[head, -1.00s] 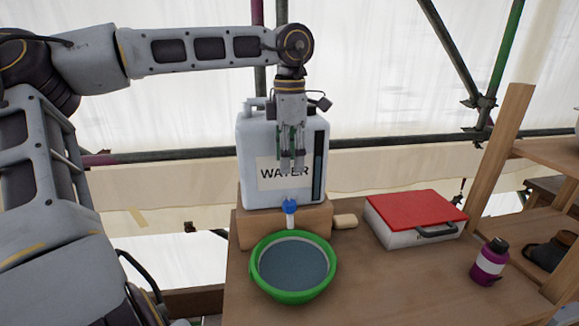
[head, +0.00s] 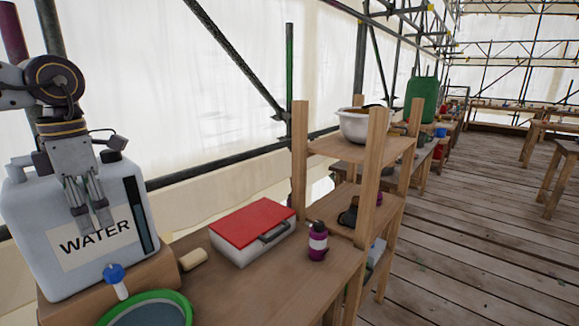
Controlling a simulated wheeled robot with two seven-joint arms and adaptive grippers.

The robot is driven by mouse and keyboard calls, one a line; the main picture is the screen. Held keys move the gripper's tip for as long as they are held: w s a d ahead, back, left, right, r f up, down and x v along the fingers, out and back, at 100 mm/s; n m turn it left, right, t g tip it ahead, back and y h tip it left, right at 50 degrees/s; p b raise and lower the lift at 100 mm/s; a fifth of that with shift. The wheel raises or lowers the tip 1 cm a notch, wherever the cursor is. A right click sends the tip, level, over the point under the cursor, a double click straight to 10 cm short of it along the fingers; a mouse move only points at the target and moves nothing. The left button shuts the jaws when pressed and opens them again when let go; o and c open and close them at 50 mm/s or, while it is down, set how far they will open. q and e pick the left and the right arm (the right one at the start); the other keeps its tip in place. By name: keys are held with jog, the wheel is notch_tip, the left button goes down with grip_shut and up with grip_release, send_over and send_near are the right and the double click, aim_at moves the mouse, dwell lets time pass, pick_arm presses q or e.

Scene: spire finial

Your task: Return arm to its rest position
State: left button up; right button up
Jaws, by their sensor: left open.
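My left gripper (head: 92,218) comes in at the left edge of the head view. It points down in front of the white water container (head: 35,245), over its WATER label. Its two fingers are a little apart and nothing shows between them. I cannot tell whether the fingertips touch the container. The container stands on a wooden block (head: 150,270) and has a blue tap (head: 114,273). Below the tap is a green-rimmed basin (head: 180,298) with grey-blue contents, cut off by the frame's bottom. My right gripper is not in view.
On the wooden table (head: 240,295) are a small tan block (head: 193,259), a white box with a red lid (head: 252,220) and a purple bottle (head: 317,242). A wooden shelf (head: 358,153) holding a white bowl (head: 356,127) stands beyond. Open plank floor (head: 480,230) lies to the right.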

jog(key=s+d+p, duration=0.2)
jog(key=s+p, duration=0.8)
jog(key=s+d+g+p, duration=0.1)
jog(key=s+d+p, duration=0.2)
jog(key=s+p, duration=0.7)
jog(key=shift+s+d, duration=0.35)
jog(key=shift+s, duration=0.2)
